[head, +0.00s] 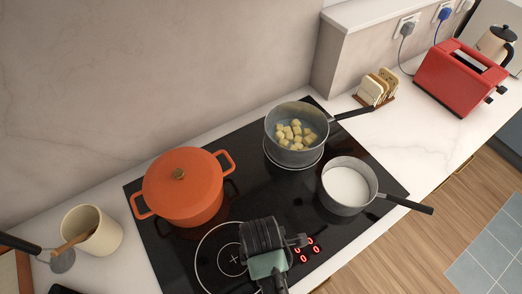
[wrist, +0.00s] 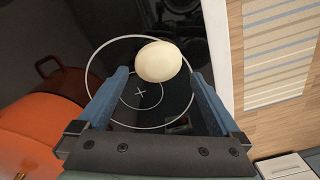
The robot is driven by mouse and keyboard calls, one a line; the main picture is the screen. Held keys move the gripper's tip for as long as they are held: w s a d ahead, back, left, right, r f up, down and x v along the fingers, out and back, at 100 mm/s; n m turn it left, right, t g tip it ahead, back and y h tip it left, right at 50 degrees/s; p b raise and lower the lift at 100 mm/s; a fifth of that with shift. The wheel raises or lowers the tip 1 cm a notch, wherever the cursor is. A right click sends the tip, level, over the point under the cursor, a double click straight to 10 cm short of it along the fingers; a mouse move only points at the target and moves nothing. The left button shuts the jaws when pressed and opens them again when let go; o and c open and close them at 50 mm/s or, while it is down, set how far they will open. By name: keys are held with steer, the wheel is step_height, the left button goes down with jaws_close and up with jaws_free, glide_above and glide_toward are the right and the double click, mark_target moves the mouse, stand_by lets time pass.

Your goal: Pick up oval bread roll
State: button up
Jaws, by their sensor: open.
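A pale, smooth oval thing (wrist: 158,61), which I take to be the oval bread roll, shows in the wrist view over the ringed cooking zone of the black hob (wrist: 105,50). My gripper (wrist: 158,76) is open, with one blue finger on each side of the roll in the picture. I see gaps between the roll and both fingers. How far the roll lies beyond the fingertips I cannot tell. In the head view my gripper (head: 264,240) is above the front of the hob, and I cannot make out the roll there.
An orange lidded pot (head: 183,187) stands left of my gripper. A pan of pale cubes (head: 296,133) and a pan of white liquid (head: 348,186) stand on the right. A toast rack (head: 377,88), a red toaster (head: 460,78) and a cream crock (head: 92,232) stand on the counter.

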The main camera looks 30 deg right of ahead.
steer(key=shift+d+f+p, duration=0.15)
steer(key=shift+f+p, duration=0.4)
steer(key=shift+f, duration=1.9)
steer(key=shift+w, duration=0.1)
steer(key=c, duration=1.1)
